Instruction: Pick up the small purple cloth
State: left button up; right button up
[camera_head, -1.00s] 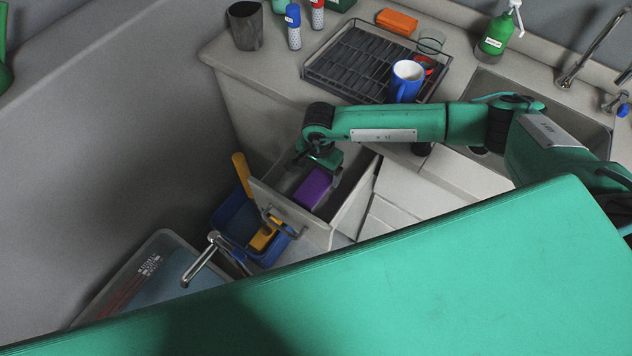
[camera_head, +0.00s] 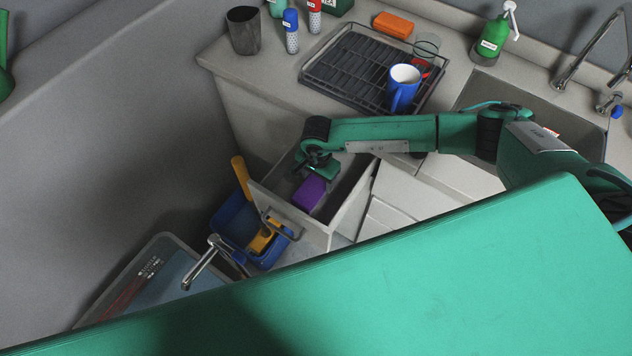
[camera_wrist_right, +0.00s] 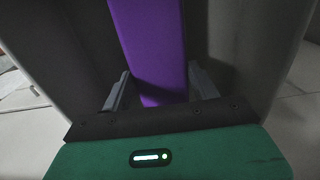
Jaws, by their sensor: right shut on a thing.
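The small purple cloth (camera_head: 309,193) is a folded, block-like piece inside the open drawer (camera_head: 347,207). It also shows in the right wrist view (camera_wrist_right: 149,45), reaching down between the two fingers. My right gripper (camera_head: 317,178) is in the drawer at the cloth's upper end, and in the wrist view (camera_wrist_right: 156,92) its fingers stand on either side of the cloth, shut on it. The fingertips are hidden in the head view. Whether the cloth touches the drawer floor I cannot tell. My left gripper is out of view.
Drawer walls surround my right gripper closely. A blue bin (camera_head: 240,222) with a yellow-handled tool (camera_head: 242,177) stands beside the drawer front. On the counter above are a dish rack (camera_head: 350,70), a blue mug (camera_head: 403,88) and a dark cup (camera_head: 244,30).

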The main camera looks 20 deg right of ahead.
aim_at(317, 181)
notch_tip(317, 181, up, 20)
jog(key=b, duration=0.4)
jog(key=shift+o, duration=1)
jog(key=shift+c, duration=0.5)
